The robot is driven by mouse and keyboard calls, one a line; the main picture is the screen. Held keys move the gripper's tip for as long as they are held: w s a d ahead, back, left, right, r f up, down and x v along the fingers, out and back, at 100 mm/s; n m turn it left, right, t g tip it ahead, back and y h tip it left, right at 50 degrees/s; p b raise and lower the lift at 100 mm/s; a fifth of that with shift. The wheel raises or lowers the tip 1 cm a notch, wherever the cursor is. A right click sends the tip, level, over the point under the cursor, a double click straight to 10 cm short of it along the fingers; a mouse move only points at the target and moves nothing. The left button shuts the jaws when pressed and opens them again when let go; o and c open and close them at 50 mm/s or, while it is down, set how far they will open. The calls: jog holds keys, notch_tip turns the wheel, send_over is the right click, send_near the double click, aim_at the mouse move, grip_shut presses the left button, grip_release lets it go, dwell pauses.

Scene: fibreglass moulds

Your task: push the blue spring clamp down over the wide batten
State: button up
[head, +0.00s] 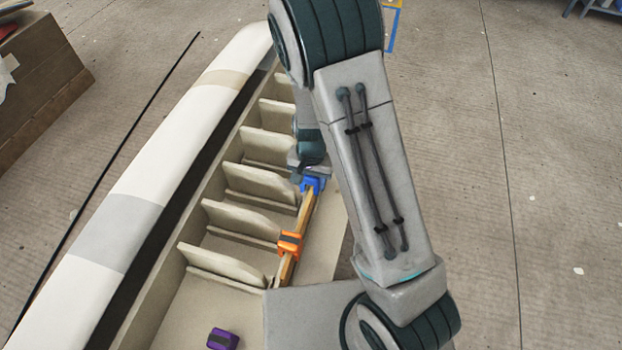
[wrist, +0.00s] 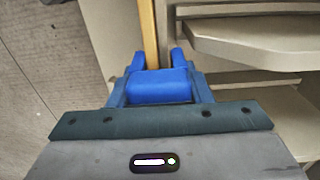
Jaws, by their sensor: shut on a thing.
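The blue spring clamp (head: 312,186) is at the far visible end of the wooden batten (head: 305,212) in the head view. My gripper (head: 310,178) is shut on it from above, partly hidden by my arm. In the wrist view the blue clamp (wrist: 160,87) sits between the fingers, with its two prongs pointing forward. The batten (wrist: 149,35) runs up to the clamp and lies between the prongs. How far down the clamp sits on the batten cannot be told. An orange clamp (head: 289,243) sits around the batten nearer me.
A purple clamp (head: 222,340) lies apart at the bottom of the head view. Several cream ribs (head: 240,220) stand left of the batten in the mould. A long white moulded piece (head: 135,185) runs along the left. Open concrete floor (head: 550,180) lies to the right.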

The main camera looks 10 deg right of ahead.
aim_at(312, 187)
jog(key=shift+f+b, duration=0.7)
jog(key=shift+f, duration=0.25)
jog(key=shift+f+b, duration=0.55)
jog(key=shift+b, duration=0.1)
jog(key=shift+f, duration=0.1)
jog(key=shift+f+b, duration=0.3)
jog(key=shift+f, duration=0.05)
jog(key=o, duration=1.1)
notch_tip(312, 187, up, 10)
jog(key=p, duration=0.8)
jog(key=shift+f, duration=0.25)
